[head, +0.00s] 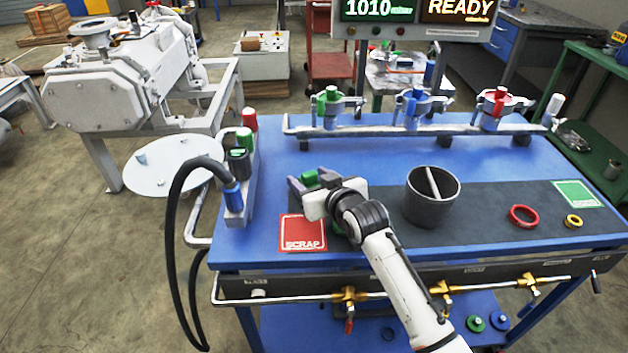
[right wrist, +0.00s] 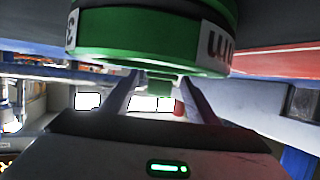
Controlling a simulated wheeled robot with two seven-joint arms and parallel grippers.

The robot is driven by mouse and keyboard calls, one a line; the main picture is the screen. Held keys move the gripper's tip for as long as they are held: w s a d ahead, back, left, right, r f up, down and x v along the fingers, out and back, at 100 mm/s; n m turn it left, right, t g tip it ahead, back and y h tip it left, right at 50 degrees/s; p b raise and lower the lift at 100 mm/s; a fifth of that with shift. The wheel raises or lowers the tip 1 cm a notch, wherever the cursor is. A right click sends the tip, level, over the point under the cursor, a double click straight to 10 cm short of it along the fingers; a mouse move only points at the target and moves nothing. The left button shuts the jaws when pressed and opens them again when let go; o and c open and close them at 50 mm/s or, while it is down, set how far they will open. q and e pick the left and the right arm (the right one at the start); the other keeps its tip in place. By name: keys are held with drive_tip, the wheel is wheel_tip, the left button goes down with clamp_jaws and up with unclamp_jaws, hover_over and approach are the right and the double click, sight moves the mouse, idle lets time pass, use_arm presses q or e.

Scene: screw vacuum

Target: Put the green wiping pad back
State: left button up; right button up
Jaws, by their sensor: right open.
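My right gripper (head: 310,185) reaches in over the blue table, just above and behind the red SCRAP square (head: 302,232), with its fingers apart. A small green piece (head: 310,177) shows at its fingers; this may be the wiping pad, but I cannot tell. In the right wrist view the two fingers (right wrist: 160,85) are spread, with a green block (right wrist: 160,86) between them in the picture; contact is unclear. A large round green part (right wrist: 150,50) with white labels fills the top there. Some green also shows under my wrist in the head view, mostly hidden. My left gripper is out of view.
Red (head: 523,216) and yellow (head: 573,221) rings lie farther right, near a green square (head: 575,194). A rail (head: 390,130) with tools runs behind. A holder (head: 240,200) with a black hose stands left.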

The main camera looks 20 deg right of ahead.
drive_tip(key=shift+s+f, duration=0.15)
drive_tip(key=shift+f, duration=0.35)
drive_tip(key=shift+s+r, duration=0.15)
drive_tip(key=shift+s, duration=0.05)
drive_tip(key=v, duration=0.3)
drive_tip(key=p+v, duration=0.1)
drive_tip(key=v, duration=0.3)
drive_tip(key=r+v, duration=0.1)
drive_tip(key=v, duration=0.3)
drive_tip(key=shift+d, duration=0.15)
drive_tip(key=shift+r, duration=0.1)
drive_tip(key=shift+s, duration=0.1)
